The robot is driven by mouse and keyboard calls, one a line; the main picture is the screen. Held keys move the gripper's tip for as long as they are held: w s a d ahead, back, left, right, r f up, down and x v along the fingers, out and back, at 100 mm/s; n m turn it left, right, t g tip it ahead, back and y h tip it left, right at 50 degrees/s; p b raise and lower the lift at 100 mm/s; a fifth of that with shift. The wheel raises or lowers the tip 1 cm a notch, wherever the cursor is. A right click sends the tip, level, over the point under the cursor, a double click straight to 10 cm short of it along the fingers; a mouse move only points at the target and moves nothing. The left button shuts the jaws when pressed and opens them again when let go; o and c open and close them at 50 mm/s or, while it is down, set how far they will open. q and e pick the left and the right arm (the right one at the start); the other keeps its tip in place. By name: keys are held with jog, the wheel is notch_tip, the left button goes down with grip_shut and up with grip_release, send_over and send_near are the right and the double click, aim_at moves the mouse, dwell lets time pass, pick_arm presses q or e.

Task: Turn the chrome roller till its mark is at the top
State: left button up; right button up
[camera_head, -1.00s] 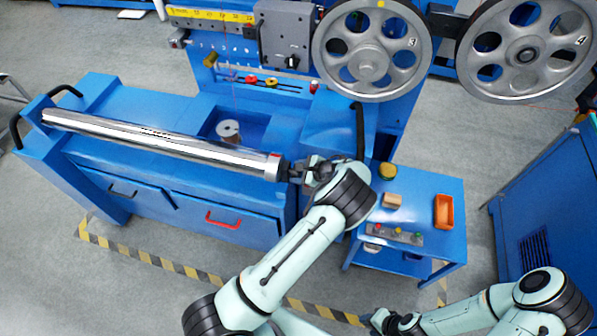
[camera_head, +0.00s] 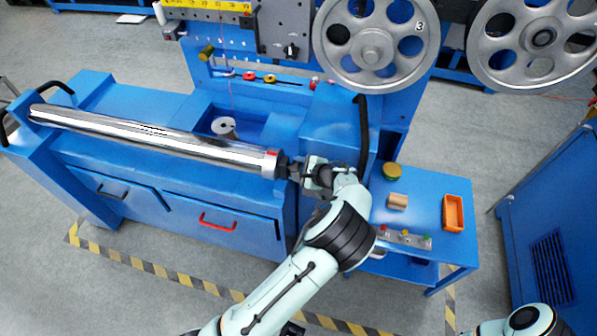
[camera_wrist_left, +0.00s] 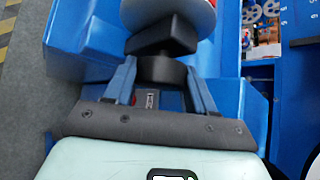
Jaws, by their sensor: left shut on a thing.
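The chrome roller (camera_head: 150,137) is a long shiny cylinder lying across the blue bench in the head view, with a pale right end. A small red spot shows at the upper side of that end; I cannot tell for sure that it is the mark. My left gripper (camera_head: 296,171) is at the roller's right end, shut on its black end knob. In the left wrist view my fingers (camera_wrist_left: 160,88) stand on both sides of the dark knob (camera_wrist_left: 162,38), with the roller's pale end at the top edge. My right gripper is out of view.
A blue side table (camera_head: 428,190) at the right holds a wooden block (camera_head: 397,201), an orange tray (camera_head: 453,213) and a strip with coloured knobs (camera_head: 405,238). Large grey pulleys (camera_head: 372,47) hang behind. A black handle (camera_head: 362,135) rises just behind my left gripper.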

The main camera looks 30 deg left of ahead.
pick_arm(q)
jog(key=shift+a, duration=0.2)
jog(key=o, duration=1)
jog(key=shift+s, duration=0.1)
jog(key=shift+o, duration=0.2)
jog(key=shift+d+r, duration=0.3)
jog(key=shift+d, duration=0.2)
jog(key=v, duration=1.2)
jog(key=shift+r, duration=0.2)
jog(key=shift+s, duration=0.1)
